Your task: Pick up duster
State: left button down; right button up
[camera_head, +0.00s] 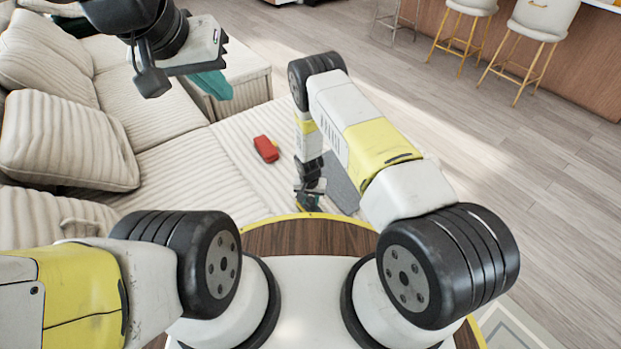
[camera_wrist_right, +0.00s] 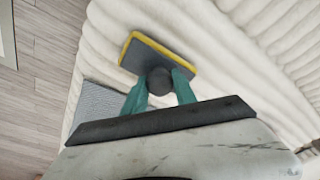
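The duster (camera_wrist_right: 150,57) seems to be the grey block with a yellow rim and a dark round knob, lying on the cream ribbed sofa seat in the right wrist view. My right gripper (camera_wrist_right: 160,84) has its teal fingers on either side of the knob. I cannot tell whether they press on it. In the head view my right gripper (camera_head: 308,200) is low over the near sofa seat, and the duster is mostly hidden there. My left gripper (camera_head: 212,84) is raised over the sofa at upper left, seen side-on, with nothing visible in it.
A red object (camera_head: 265,148) lies on the sofa seat (camera_head: 225,160), left of my right gripper. A grey cloth or pad (camera_head: 341,185) lies at the seat's right edge. Cushions (camera_head: 65,140) fill the left side. Bar stools (camera_head: 540,25) stand far right, with open wooden floor before them.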

aim_at(310, 200)
grip_shut()
jog(key=shift+r, duration=0.5)
jog(key=r, duration=0.1)
jog(key=s+r, duration=0.1)
jog(key=shift+r, duration=0.3)
jog(key=s+r, duration=0.1)
jog(key=s, duration=1.4)
jog(key=shift+r, duration=0.2)
